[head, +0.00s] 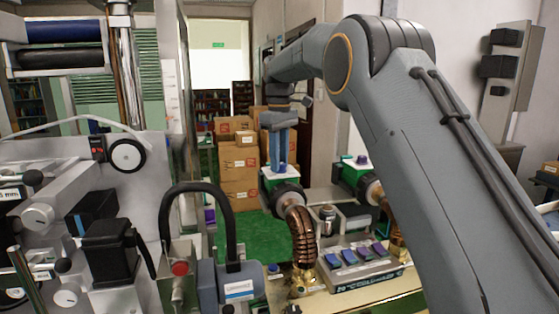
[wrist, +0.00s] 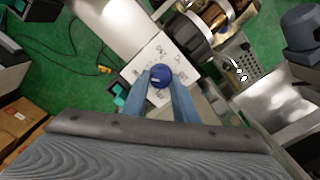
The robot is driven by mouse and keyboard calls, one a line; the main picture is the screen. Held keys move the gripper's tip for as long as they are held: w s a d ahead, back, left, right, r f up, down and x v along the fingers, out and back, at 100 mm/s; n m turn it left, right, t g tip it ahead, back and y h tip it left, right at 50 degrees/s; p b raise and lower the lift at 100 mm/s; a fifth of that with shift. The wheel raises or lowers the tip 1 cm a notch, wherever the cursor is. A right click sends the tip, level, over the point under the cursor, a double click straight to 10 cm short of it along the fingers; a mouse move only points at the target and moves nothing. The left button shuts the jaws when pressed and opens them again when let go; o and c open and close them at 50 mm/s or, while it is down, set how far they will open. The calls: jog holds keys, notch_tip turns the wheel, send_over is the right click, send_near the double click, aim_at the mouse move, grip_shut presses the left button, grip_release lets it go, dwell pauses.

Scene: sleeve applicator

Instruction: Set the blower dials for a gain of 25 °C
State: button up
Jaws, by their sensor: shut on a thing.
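My gripper (head: 281,168) reaches down onto the top of the nearer blower (head: 268,183), a green and white unit with a dark round body. In the wrist view its two blue fingers (wrist: 161,84) are closed around a round blue dial (wrist: 159,72). The dial sits on a white plate (wrist: 176,56) with small dark markings that I cannot read. In the head view the fingers hide most of this dial. A second blower (head: 350,177) stands to the right, with a blue-purple dial (head: 361,159) on its top. Its setting is too small to read.
A ribbed copper-coloured nozzle (head: 300,235) hangs below the nearer blower. A panel with several blue and purple blocks (head: 357,256) stands in front. A black hose (head: 197,188) arches at the left. Cardboard boxes (head: 238,165) are stacked behind, on green floor.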

jog(key=m, duration=0.6)
jog(key=shift+d+m, duration=0.1)
jog(key=shift+m, duration=0.2)
jog(key=m, duration=0.6)
jog(key=shift+w+d, duration=0.1)
jog(key=shift+m, duration=0.3)
jog(key=o, duration=1.1)
jog(key=shift+c, duration=0.2)
notch_tip(320, 180, up, 6)
jog(key=shift+r+b, duration=0.25)
jog(key=shift+b, duration=0.9)
jog(key=shift+r, duration=0.7)
